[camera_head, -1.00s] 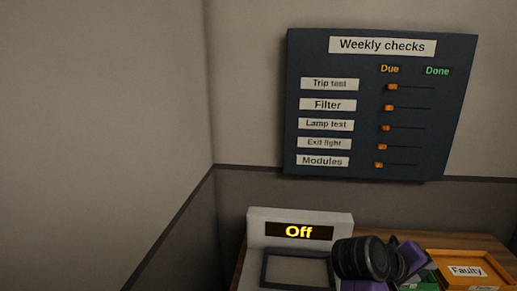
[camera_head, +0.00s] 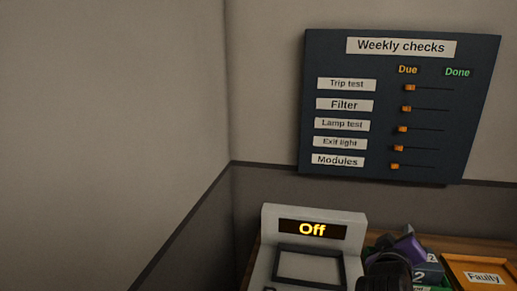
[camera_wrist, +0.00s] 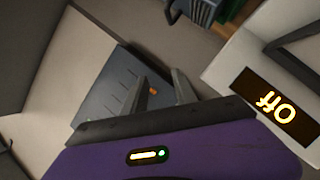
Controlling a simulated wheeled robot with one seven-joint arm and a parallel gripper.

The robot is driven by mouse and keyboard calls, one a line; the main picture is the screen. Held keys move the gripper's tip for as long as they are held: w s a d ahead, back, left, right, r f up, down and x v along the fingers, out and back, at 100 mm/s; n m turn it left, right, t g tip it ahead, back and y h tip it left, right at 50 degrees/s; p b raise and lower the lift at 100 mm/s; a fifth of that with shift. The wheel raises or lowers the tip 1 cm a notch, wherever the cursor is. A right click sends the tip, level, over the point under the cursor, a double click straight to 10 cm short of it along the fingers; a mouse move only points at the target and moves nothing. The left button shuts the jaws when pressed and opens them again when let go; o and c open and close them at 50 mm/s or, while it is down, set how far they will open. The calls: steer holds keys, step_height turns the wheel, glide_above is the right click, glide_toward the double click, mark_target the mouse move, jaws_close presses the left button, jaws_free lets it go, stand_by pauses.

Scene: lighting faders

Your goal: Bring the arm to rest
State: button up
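My gripper (camera_wrist: 159,78) shows in the wrist view with its two grey fingers apart and nothing seen between them. Its purple body fills the lower part of that view. In the head view, part of my arm with a purple section (camera_head: 406,246) is low, right of the grey unit reading "Off" (camera_head: 312,229); the fingers cannot be made out there. The lit "Off" display also shows at the right of the wrist view (camera_wrist: 277,101).
The dark "Weekly checks" board (camera_head: 385,120) hangs on the wall; its several orange sliders sit at the left, "Due" side. An orange tray labelled "Faulty" (camera_head: 457,266) lies on the wooden top at right. The left wall is bare.

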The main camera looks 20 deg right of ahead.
steer(key=s+a+f+n+t+y, duration=0.1)
steer(key=s+a+f+t+y, duration=0.15)
steer(key=a, duration=0.45)
steer(key=s+a+f+n+t+y, duration=0.2)
steer(key=s+a+t+y, duration=0.15)
steer(key=a, duration=0.25)
steer(key=s+a+f+n+t+y, duration=0.1)
steer(key=s+a+f+t+y, duration=0.15)
steer(key=a, duration=0.45)
steer(key=s+a+f+m+g+y, duration=0.1)
steer(key=s+a, duration=0.3)
steer(key=s, duration=0.8)
steer(key=s+a+f+m+g+y, duration=0.1)
steer(key=s+a+f+y, duration=0.2)
steer(key=s, duration=1)
steer(key=shift+s+a+f+m, duration=0.2)
steer(key=shift+a+m, duration=0.2)
steer(key=shift+a, duration=0.8)
steer(key=shift+y, duration=0.25)
